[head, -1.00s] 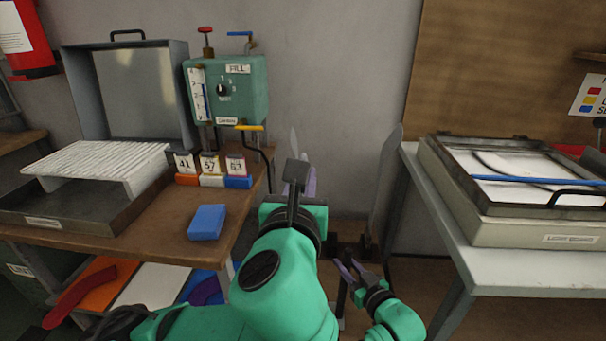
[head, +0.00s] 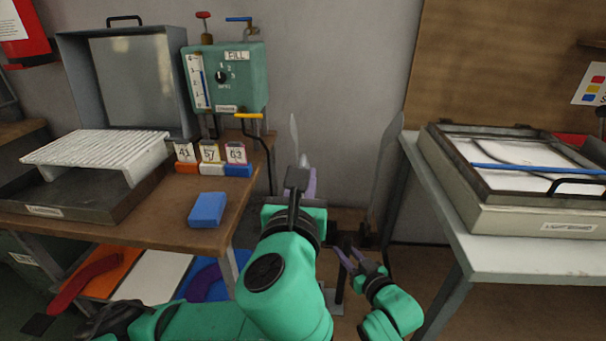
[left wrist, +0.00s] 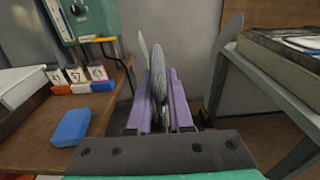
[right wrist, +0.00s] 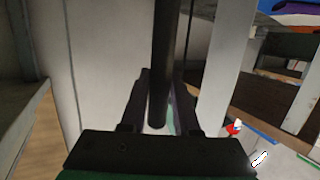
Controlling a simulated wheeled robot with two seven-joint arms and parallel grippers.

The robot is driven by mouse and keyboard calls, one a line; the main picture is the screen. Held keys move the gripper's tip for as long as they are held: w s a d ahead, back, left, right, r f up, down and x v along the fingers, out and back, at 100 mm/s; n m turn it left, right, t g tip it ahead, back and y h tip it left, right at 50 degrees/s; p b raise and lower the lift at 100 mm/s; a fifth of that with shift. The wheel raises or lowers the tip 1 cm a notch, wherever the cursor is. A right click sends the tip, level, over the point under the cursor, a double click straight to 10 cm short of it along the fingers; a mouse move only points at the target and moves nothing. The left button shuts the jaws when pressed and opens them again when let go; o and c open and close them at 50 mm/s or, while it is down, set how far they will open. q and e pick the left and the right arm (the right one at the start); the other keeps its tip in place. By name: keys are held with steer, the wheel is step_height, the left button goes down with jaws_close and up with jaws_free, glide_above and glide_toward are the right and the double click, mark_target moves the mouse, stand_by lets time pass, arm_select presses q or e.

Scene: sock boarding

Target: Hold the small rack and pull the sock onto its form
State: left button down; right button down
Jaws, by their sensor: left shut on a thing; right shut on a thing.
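A small dark rack (head: 352,241) carries two thin, pale upright forms. The left form (head: 294,138) rises behind my left gripper; the right form (head: 388,170) stands bare. My left gripper (left wrist: 158,100) has purple fingers closed on a grey, ribbed sock (left wrist: 158,70), which stands up between them, beside or over the left form; I cannot tell how far it covers it. In the head view my left gripper (head: 299,172) hides most of the sock. My right gripper (head: 357,257) is lower, shut on the rack's dark post (right wrist: 163,65).
A wooden bench (head: 150,212) at left holds a blue block (head: 207,209), a green fill box (head: 225,78) and a white slatted tray (head: 97,152). A light board (head: 560,215) sits on the grey table at right. The rack stands in the gap between them.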

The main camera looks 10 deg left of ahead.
arm_select(q)
steer(key=shift+f, duration=0.8)
steer(key=c, duration=0.7)
jaws_free()
steer(key=shift+c, duration=0.2)
steer(key=s, duration=0.7)
steer(key=shift+s+r, duration=0.2)
steer(key=shift+s, duration=0.05)
arm_select(e)
steer(key=c, duration=0.6)
jaws_free()
steer(key=shift+o, duration=0.2)
